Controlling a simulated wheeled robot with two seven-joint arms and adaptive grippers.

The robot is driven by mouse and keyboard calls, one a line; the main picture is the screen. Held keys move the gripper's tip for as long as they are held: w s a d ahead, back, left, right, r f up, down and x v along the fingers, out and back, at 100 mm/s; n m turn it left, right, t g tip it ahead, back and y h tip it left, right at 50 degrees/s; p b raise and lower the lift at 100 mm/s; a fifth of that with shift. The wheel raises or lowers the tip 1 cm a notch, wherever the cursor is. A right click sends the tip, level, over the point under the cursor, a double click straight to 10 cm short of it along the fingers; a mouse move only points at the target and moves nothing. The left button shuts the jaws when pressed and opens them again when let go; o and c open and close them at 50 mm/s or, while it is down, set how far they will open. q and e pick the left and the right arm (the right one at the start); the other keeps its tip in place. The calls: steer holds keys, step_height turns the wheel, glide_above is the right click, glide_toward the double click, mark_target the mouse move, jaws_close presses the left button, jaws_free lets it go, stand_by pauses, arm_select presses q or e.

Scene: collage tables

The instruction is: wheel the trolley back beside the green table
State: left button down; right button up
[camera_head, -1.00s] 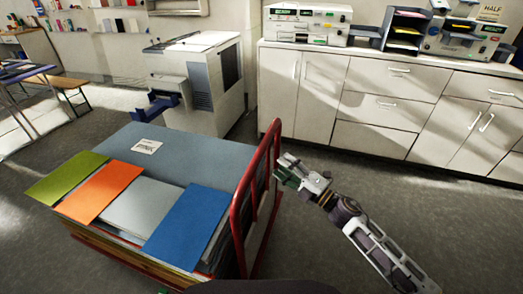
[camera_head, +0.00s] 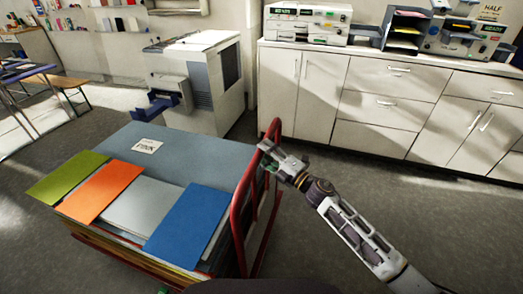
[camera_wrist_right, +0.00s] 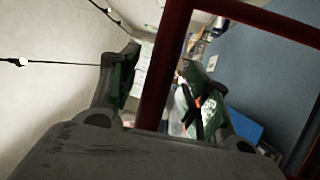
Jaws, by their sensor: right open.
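The trolley has a red tube handle (camera_head: 238,213) at its right end and carries a stack of large sheets in green, orange, grey and blue (camera_head: 187,225). My right gripper (camera_head: 273,158) is open at the upper part of the handle. In the right wrist view a red bar of the handle (camera_wrist_right: 166,65) runs between the two spread fingers (camera_wrist_right: 160,85), and I see no grip on it. A small green bit at the bottom edge of the head view may be the tip of my left gripper. No table that is clearly green shows.
A grey-white copier (camera_head: 195,85) stands behind the trolley. White cabinets (camera_head: 390,105) with machines on top line the back wall. A blue-topped table (camera_head: 25,72) and a wooden bench (camera_head: 68,82) are at the far left. The floor right of the trolley is clear.

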steer(key=shift+x, duration=0.95)
steer(key=shift+c, duration=0.5)
jaws_close()
